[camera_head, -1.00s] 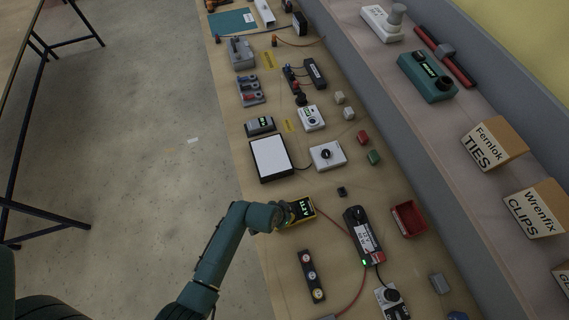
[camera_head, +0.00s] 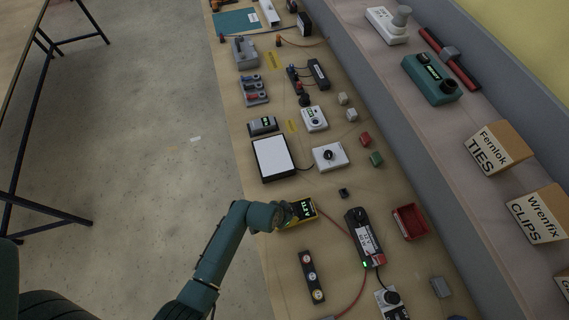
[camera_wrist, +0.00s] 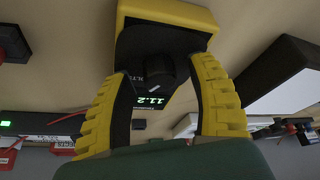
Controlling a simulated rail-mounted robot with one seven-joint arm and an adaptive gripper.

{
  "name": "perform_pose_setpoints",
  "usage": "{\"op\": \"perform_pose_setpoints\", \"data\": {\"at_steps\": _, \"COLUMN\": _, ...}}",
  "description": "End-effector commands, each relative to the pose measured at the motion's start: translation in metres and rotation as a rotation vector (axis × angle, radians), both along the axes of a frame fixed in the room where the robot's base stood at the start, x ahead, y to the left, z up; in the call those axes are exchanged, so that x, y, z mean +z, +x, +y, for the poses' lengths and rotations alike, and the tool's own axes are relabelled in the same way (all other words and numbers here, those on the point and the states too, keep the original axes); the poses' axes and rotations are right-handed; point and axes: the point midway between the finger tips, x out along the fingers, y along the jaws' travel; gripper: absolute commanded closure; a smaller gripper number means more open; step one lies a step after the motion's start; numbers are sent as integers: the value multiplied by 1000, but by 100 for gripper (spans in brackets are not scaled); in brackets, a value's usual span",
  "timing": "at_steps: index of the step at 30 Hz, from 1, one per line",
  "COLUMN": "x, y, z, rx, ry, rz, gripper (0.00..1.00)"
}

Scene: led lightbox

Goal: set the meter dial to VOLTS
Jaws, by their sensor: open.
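The meter (camera_head: 303,211) is yellow and black and lies on the bench with a lit green display. In the wrist view the meter's yellow casing (camera_wrist: 168,12) shows at the top. Its dial (camera_wrist: 158,72) is a dark knob with a pale pointer mark, and the display (camera_wrist: 150,101) reads about 11.2. My gripper (camera_wrist: 162,68) is open, with one yellow ribbed finger on each side of the dial and visible room between. In the head view my gripper (camera_head: 284,211) is at the meter's left side and hides part of it.
A strip with round dials (camera_head: 312,276) lies in front. A white-topped panel (camera_head: 273,157) lies behind.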

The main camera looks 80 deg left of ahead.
Motion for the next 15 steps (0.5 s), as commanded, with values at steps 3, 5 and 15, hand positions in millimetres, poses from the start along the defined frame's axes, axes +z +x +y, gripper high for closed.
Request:
{"op": "perform_pose_setpoints", "data": {"at_steps": 3, "x": 14, "y": -4, "z": -3, "rx": 0, "ry": 2, "rz": -1, "gripper": 42}}
{"op": "perform_pose_setpoints", "data": {"at_steps": 5, "x": 26, "y": -8, "z": -7, "rx": 1, "ry": 3, "rz": -1, "gripper": 42}}
{"op": "perform_pose_setpoints", "data": {"at_steps": 15, "x": 97, "y": -31, "z": -26, "rx": 1, "ry": 1, "rz": 0, "gripper": 42}}
